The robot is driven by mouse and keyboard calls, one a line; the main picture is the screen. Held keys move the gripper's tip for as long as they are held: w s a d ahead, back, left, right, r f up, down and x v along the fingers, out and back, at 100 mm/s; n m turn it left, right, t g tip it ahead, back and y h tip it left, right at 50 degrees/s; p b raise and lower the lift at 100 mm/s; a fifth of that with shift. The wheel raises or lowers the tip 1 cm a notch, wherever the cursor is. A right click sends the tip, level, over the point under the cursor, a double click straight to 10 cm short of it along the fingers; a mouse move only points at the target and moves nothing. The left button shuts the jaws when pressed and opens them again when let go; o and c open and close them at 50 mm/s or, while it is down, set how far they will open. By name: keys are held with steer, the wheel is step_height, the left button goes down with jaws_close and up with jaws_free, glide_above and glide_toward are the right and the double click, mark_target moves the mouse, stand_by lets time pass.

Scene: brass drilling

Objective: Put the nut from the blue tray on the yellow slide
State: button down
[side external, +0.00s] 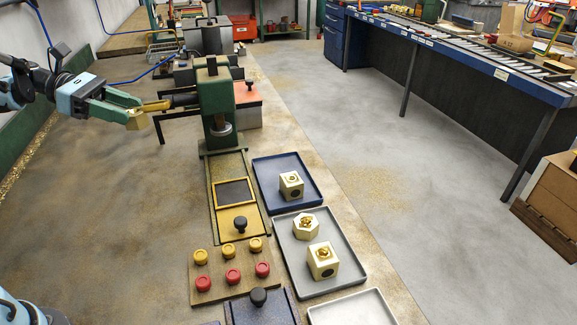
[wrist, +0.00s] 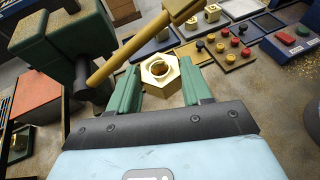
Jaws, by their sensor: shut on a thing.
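My gripper (side external: 126,116) is shut on a brass hexagonal nut (wrist: 160,72), held up in the air left of the green drill press. The nut also shows at the fingertips in the side view (side external: 137,120). In the wrist view the nut sits between the two green fingers with its hole visible. The yellow slide (side external: 240,220) lies on the track in front of the press, with a black knob and a framed dark recess behind it. The blue tray (side external: 264,170) is right of the track and holds a pale brass block (side external: 291,185) with a round hole in its side.
The press's brass-coloured lever (wrist: 125,48) reaches close past my gripper. A grey tray (side external: 350,275) holds a hexagonal nut (side external: 306,225) and a block (side external: 323,261). A button board (side external: 209,293) with yellow and red buttons lies in front of the slide. Open floor lies to the right.

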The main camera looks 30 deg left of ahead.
step_height(320, 180, down, 14)
steer(key=shift+d+f, duration=0.15)
steer(key=shift+f, duration=0.1)
glide_above(223, 193)
steer(key=shift+s, duration=0.1)
steer(key=shift+f, duration=1.8)
steer(key=shift+f, duration=0.1)
steer(key=shift+c, duration=2.4)
jaws_free()
